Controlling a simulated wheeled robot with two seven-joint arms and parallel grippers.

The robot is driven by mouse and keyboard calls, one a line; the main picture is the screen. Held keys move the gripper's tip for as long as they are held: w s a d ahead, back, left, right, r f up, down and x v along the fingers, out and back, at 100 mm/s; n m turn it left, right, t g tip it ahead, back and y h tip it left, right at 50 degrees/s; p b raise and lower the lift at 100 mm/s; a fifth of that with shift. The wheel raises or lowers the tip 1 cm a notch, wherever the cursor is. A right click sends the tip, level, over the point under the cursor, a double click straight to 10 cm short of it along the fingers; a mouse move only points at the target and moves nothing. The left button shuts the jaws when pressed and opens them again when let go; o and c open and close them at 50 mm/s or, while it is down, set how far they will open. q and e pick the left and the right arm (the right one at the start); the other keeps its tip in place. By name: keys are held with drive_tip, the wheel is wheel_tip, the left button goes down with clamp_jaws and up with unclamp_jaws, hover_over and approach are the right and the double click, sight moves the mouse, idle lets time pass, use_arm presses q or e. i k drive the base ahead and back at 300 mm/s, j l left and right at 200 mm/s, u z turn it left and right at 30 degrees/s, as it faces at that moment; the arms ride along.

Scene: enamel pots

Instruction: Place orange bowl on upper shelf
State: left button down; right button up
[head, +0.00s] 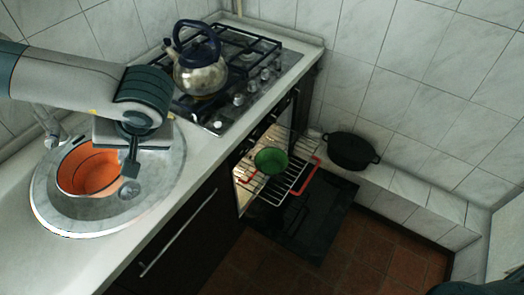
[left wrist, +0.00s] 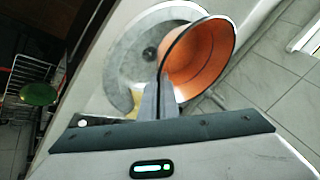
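The orange bowl (head: 92,170) is in the round sink, its open side facing up; it also shows in the left wrist view (left wrist: 205,55). My left gripper (head: 130,168) is at the bowl's right side. In the left wrist view the fingers (left wrist: 158,98) are close together, with the bowl's near rim running between them, so they look shut on its wall. Wire oven racks (head: 290,185) stick out of the open oven; I cannot clearly tell which is the upper shelf. My right gripper is not in view.
A green bowl (head: 271,160) sits on the oven racks. The oven door (head: 315,222) hangs open low over the floor. A kettle (head: 199,70) stands on the gas stove (head: 245,65). A black pot (head: 351,150) stands on the tiled ledge. The faucet (head: 48,125) is behind the sink (head: 50,215).

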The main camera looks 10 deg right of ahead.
sight(303, 144)
drive_tip(key=z, duration=0.7)
drive_tip(key=l, duration=0.3)
drive_tip(key=i+l, duration=0.15)
drive_tip(key=l, duration=0.1)
